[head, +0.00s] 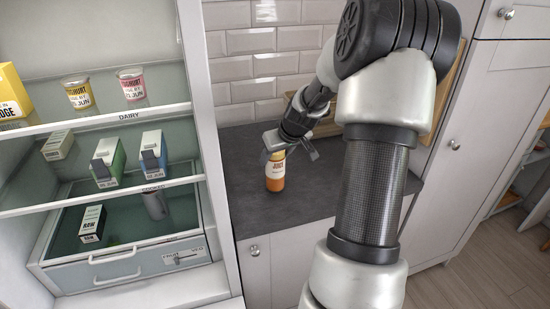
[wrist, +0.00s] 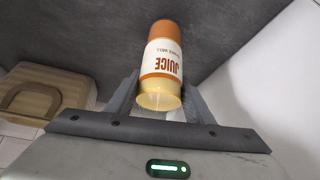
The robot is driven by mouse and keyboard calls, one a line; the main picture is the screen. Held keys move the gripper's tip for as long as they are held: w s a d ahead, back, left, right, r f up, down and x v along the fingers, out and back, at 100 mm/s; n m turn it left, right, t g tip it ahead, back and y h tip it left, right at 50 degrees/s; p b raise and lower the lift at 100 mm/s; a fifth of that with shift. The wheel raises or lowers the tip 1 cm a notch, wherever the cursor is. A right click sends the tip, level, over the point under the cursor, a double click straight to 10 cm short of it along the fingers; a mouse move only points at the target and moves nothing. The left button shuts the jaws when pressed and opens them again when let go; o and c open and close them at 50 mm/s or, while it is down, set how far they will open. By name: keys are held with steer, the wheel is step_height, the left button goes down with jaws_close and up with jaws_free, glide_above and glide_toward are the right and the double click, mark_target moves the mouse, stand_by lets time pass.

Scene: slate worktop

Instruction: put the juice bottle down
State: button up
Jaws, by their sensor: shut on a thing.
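The juice bottle (head: 275,172) has an orange body, a white label and a yellow top part. In the head view it is upright at the slate worktop (head: 300,195), near its left side. My gripper (head: 284,152) is shut on the upper part of the bottle. In the wrist view the bottle (wrist: 163,62) is between the fingers of my gripper (wrist: 160,98), with the word JUICE showing. I cannot tell for sure whether its base touches the worktop.
An open fridge (head: 200,110) stands left of the worktop, with yoghurt pots (head: 78,93) and cartons (head: 108,160) on its shelves. The worktop in front of the bottle is clear.

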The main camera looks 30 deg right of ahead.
steer(key=shift+f, duration=0.15)
steer(key=shift+w+f, duration=0.1)
steer(key=o, duration=1.4)
steer(key=shift+o, duration=0.2)
steer(key=shift+s+r, duration=0.25)
steer(key=shift+r, duration=0.25)
steer(key=v, duration=1.1)
